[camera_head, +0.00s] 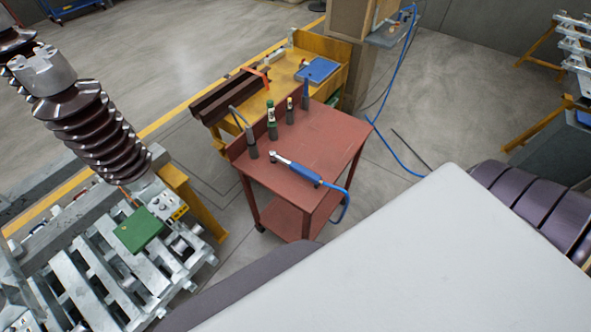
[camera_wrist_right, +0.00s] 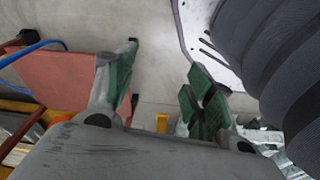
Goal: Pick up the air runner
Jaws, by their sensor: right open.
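The air runner (camera_head: 295,168) is a blue-bodied tool with a metal head, lying on the red cart top (camera_head: 318,138) in the head view. Its blue hose (camera_head: 346,200) hangs over the cart's near right edge. In the right wrist view the tool's body is not visible, but a blue hose (camera_wrist_right: 28,50) shows at the left by the red cart (camera_wrist_right: 62,80). My right gripper (camera_wrist_right: 163,88) is open and empty, its green-padded fingers apart above the floor, beside the cart. My left gripper is in neither view.
Several upright holders with tools, one green (camera_head: 271,118), stand along the cart's far left side. A yellow workbench (camera_head: 330,48) is behind it. A large ribbed insulator (camera_head: 88,125) on a metal frame stands left. Open floor lies right of the cart.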

